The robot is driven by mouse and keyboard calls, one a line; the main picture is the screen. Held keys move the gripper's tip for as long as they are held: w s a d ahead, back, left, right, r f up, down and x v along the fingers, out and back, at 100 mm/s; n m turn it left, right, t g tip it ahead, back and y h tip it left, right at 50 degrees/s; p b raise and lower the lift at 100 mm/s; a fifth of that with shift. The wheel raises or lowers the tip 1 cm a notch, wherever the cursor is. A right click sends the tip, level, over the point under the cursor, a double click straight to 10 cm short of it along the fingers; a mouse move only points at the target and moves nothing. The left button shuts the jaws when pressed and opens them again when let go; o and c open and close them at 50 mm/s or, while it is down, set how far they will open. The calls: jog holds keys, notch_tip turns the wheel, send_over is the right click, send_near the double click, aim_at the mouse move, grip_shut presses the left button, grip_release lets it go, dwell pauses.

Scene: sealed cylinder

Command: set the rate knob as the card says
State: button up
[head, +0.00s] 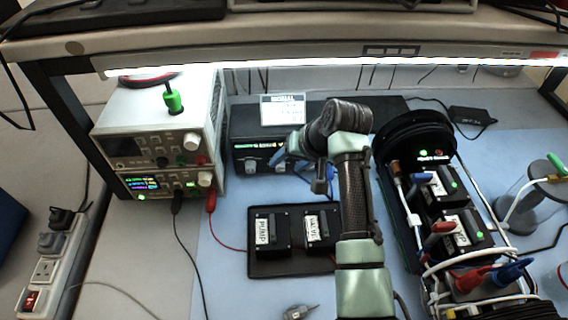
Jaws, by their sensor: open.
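The card (284,110) is a white sheet with a dark header and small print. It stands upright at the back of the blue mat, and I cannot read its print. Below it is a dark box (241,151) with a lit display strip and small controls on its front. My gripper (277,160) is at the right part of this box's front and hides some of it. Its jaws are open, with nothing seen between them. I cannot make out the rate knob or its setting, nor whether the gripper touches the box.
A black tray (262,270) with boxes marked PUMP and VALVE lies in front. White power supplies (150,125) with red and black leads stand left. A dark cylindrical rig (412,135) with cables is right. A shelf (290,48) overhangs the back.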

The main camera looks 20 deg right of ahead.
aim_at(281, 168)
jog(key=shift+x, duration=1.5)
grip_shut()
